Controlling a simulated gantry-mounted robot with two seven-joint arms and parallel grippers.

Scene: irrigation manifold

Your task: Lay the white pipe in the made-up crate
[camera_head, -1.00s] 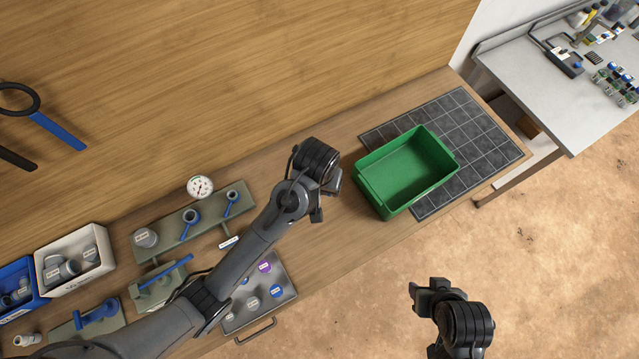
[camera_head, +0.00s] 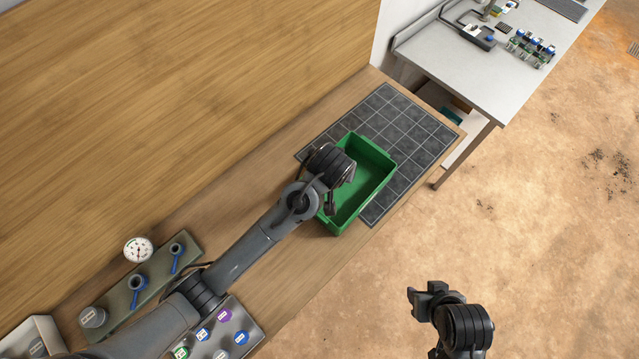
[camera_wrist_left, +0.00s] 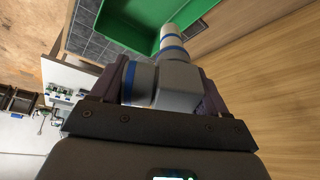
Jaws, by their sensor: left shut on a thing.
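The green crate (camera_head: 372,184) stands on the bench, partly on a dark gridded mat, and its visible inside looks empty. My left gripper (camera_head: 331,203) is over the crate's near-left side, with its jaws mostly hidden under the wrist in the head view. In the left wrist view, the left gripper (camera_wrist_left: 163,82) is shut on the white pipe (camera_wrist_left: 178,76), a pale grey-white piece with blue bands. The pipe's far end points toward the green crate (camera_wrist_left: 124,27) and overlaps it in the picture. My right gripper (camera_head: 424,300) hangs over the floor, away from the bench; its jaw opening is unclear.
The gridded mat (camera_head: 408,125) lies beyond the crate. A metal manifold with a gauge (camera_head: 138,249) and a panel of coloured caps (camera_head: 225,335) are at the lower left. A wooden wall (camera_head: 180,90) runs behind. A white side table (camera_head: 475,75) stands at upper right.

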